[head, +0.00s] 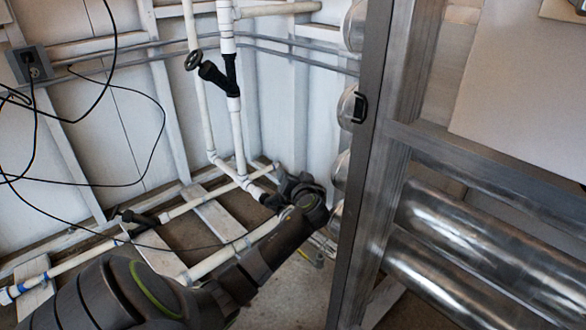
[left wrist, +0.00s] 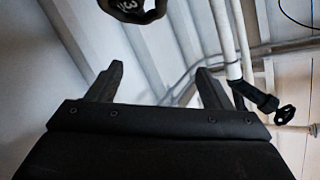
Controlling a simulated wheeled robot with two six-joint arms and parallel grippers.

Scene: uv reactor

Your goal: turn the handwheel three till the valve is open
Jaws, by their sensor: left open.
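Handwheel three (left wrist: 133,8) is a black ring wheel with a white "3" on its hub, cut off by the top edge of the left wrist view. My left gripper (left wrist: 160,68) is open and empty, its two fingers pointing toward the wheel's side of the picture with a gap between them and the wheel. In the head view my left gripper (head: 302,188) is low by the white pipes, and I cannot make out handwheel three there. Whether the valve is open cannot be told. My right gripper is not in view.
Another black handwheel (head: 193,60) sits on a black valve on the upright white pipes; a wheel also shows at the right of the left wrist view (left wrist: 285,114). A grey metal frame post (head: 364,165) stands close right of my gripper. Black cables (head: 160,135) hang left.

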